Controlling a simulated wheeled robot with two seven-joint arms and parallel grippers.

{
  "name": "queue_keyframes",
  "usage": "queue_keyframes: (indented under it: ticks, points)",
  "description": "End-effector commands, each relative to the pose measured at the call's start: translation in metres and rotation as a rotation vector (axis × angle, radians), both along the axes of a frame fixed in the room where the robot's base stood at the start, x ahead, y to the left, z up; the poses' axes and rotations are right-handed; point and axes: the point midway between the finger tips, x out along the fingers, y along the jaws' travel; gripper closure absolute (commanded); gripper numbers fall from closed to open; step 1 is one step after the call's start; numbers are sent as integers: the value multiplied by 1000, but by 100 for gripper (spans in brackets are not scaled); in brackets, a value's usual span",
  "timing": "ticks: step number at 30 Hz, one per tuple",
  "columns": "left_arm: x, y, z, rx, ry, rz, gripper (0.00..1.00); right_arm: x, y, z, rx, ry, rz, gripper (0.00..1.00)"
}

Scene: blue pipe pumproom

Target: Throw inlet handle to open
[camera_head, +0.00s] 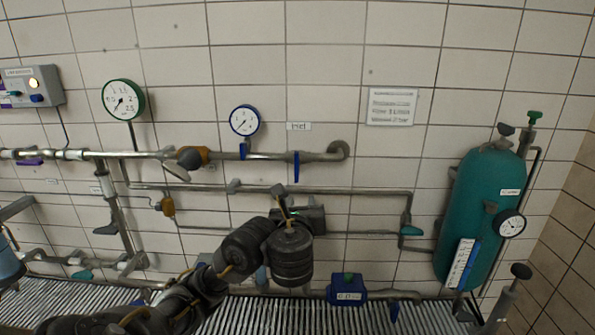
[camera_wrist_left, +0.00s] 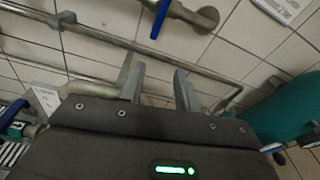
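The inlet handle (camera_head: 296,168) is a blue lever on the upper pipe, just under a small wall label reading Inlet (camera_head: 298,126). It stands vertical, across the horizontal pipe. My left gripper (camera_head: 281,196) is below the handle and apart from it, near the thinner middle pipe. In the left wrist view the blue handle (camera_wrist_left: 160,18) shows at the top, beyond the fingers. The two grey fingers (camera_wrist_left: 157,75) are spread with nothing between them. My left wrist hides part of the lower pipework. My right gripper is not in view.
A thinner pipe (camera_head: 350,190) runs along the wall below the handle. A blue-rimmed gauge (camera_head: 244,120) and an orange-brown valve part (camera_head: 195,156) are to the left. A teal tank (camera_head: 482,215) stands at the right. The wall around the label is clear.

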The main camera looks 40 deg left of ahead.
Motion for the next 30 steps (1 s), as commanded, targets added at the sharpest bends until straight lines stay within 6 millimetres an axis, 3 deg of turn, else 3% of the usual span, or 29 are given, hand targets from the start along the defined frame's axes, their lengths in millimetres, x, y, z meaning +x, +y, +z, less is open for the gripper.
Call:
queue_keyframes:
  ticks: [1,3,6,16,19,30]
  points:
    - [-1,5,19,71,-12,12,67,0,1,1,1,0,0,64]
    - [-3,10,34,142,-10,27,67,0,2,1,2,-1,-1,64]
    - [-4,13,43,191,-10,38,67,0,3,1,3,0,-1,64]
    - [8,22,48,202,-8,39,67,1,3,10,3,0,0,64]
    - [19,33,48,201,-4,44,67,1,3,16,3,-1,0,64]
    - [71,70,42,194,-9,40,67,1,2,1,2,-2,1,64]
